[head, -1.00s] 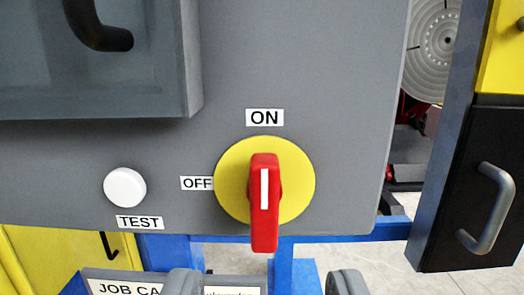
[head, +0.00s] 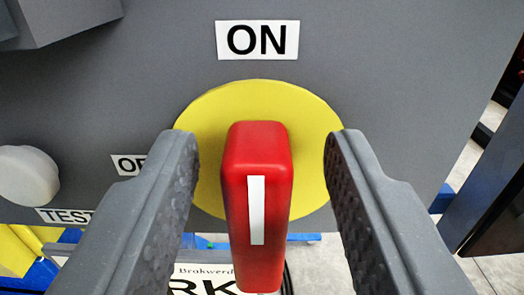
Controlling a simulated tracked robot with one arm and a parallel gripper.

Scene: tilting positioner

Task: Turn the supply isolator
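The supply isolator has a red handle (head: 257,170) with a white stripe, set on a round yellow plate (head: 205,110) on a grey panel. The handle stands upright, with its stripe in line with the ON label (head: 257,40) above. The OFF label (head: 128,164) at the left of the plate is partly hidden by my left finger. My gripper (head: 260,165) is open, with one finger on each side of the handle. Gaps show between both fingers and the handle.
A white TEST button (head: 27,175) sits on the grey panel (head: 400,60) at the left. A grey box (head: 60,18) juts out at the upper left. A dark cabinet (head: 495,200) stands at the right. Printed cards show below the handle.

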